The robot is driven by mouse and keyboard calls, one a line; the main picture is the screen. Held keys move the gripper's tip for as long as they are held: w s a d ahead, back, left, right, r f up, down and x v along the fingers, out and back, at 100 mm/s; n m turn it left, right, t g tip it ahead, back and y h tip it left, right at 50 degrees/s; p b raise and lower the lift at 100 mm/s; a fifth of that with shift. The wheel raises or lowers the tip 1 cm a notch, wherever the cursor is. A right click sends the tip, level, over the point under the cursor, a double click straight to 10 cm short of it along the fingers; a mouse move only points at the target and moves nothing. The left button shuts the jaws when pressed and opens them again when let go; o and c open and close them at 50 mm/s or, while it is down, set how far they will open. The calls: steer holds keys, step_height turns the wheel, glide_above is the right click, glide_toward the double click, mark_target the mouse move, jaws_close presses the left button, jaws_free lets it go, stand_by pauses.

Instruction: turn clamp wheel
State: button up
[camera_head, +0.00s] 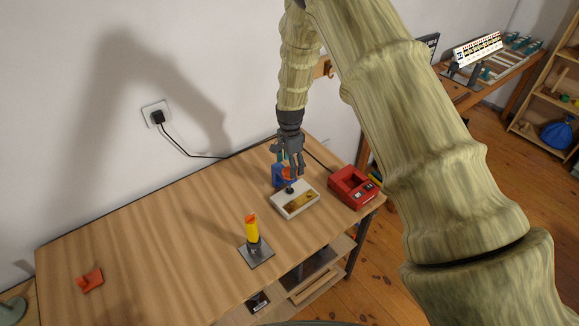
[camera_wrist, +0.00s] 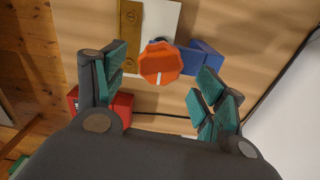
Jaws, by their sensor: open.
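The clamp wheel is an orange, many-sided knob (camera_wrist: 160,63) with a small white mark on its lower edge. It adjoins a blue clamp body (camera_wrist: 203,57) to its right in the wrist view. In the head view the blue body (camera_head: 277,177) stands at the back of a white block (camera_head: 296,201), and the orange wheel is partly hidden by the fingers. My gripper (camera_head: 288,168) points down over the clamp. In the wrist view its teal-padded fingers (camera_wrist: 160,75) are spread open on either side of the wheel, with gaps visible. I cannot tell whether their tips reach its depth.
A red box (camera_head: 352,187) stands close to the right of the clamp. A yellow-handled tool (camera_head: 252,230) stands upright on a dark plate in front. A small orange piece (camera_head: 90,280) lies far left. The table's left and middle (camera_head: 160,250) are mostly clear. A wall is behind.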

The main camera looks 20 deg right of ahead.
steer(key=shift+f+p, duration=0.5)
steer(key=shift+f, duration=0.95)
steer(key=c, duration=1)
